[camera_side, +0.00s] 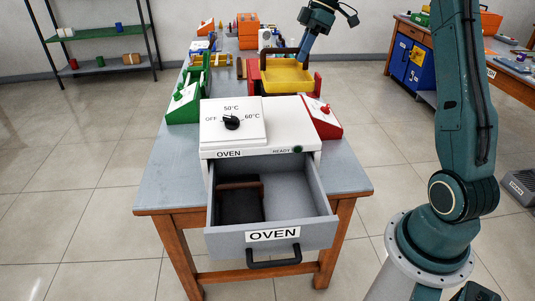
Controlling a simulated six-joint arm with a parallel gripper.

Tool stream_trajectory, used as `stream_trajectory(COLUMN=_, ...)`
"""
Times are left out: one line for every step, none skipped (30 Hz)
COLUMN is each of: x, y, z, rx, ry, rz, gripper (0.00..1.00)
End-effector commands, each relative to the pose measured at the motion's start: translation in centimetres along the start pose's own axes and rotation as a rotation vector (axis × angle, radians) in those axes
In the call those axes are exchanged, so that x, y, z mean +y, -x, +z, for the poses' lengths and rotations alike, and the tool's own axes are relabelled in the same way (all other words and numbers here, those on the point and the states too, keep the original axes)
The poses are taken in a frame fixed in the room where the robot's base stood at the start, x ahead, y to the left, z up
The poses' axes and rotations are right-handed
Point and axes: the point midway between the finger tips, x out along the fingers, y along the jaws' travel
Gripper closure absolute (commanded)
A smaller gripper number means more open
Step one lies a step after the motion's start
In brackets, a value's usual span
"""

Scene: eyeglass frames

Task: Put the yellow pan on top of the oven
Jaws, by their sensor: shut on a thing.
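The yellow pan (288,80) is a shallow square tray with a brown handle bar along its far side. It is behind the oven, by the red objects at the far side of the table; I cannot tell whether it rests on something or is lifted. My gripper (302,58) reaches down to the pan from above right and is shut on it; the fingertips are small and hard to see. The white oven (272,117) stands at the table's near end, with a raised panel and black dial (231,122) on its top left. Its grey drawer (322,205) is open.
A dark pan (240,207) with a brown handle lies in the drawer. A red box (322,118) stands right of the oven, a green one (184,103) left. The oven's top right is bare. An orange box (248,28) is farther back.

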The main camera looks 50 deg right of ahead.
Motion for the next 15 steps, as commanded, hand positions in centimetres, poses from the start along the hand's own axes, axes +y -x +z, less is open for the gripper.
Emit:
stream_trajectory(x=1.0, y=0.1, z=0.3, rx=0.0, ry=0.001, rz=0.005, gripper=1.0)
stream_trajectory(x=1.4, y=0.1, z=0.5, rx=-0.002, ry=0.003, rz=0.008, gripper=1.0)
stream_trajectory(x=1.9, y=0.1, z=0.7, rx=-0.004, ry=0.004, rz=0.009, gripper=1.0)
stream_trajectory(x=2.3, y=0.1, z=0.8, rx=-0.005, ry=0.004, rz=0.012, gripper=1.0)
stream_trajectory(x=2.5, y=0.1, z=0.9, rx=-0.006, ry=0.005, rz=0.013, gripper=1.0)
stream_trajectory(x=3.0, y=0.1, z=1.1, rx=-0.007, ry=0.008, rz=0.015, gripper=1.0)
stream_trajectory(x=3.2, y=0.1, z=1.2, rx=-0.008, ry=0.008, rz=0.016, gripper=1.0)
stream_trajectory(x=3.4, y=0.1, z=1.3, rx=-0.009, ry=0.009, rz=0.018, gripper=1.0)
stream_trajectory(x=3.8, y=0.1, z=1.5, rx=-0.01, ry=0.008, rz=0.019, gripper=1.0)
stream_trajectory(x=4.0, y=0.1, z=1.6, rx=-0.011, ry=0.009, rz=0.02, gripper=1.0)
stream_trajectory(x=4.2, y=0.1, z=1.7, rx=-0.011, ry=0.01, rz=0.022, gripper=1.0)
stream_trajectory(x=4.5, y=0.1, z=1.8, rx=-0.012, ry=0.011, rz=0.023, gripper=1.0)
stream_trajectory(x=4.6, y=0.1, z=1.9, rx=-0.013, ry=0.011, rz=0.024, gripper=1.0)
stream_trajectory(x=4.8, y=0.1, z=2.0, rx=-0.014, ry=0.011, rz=0.026, gripper=1.0)
stream_trajectory(x=5.1, y=0.0, z=2.1, rx=-0.015, ry=0.012, rz=0.027, gripper=1.0)
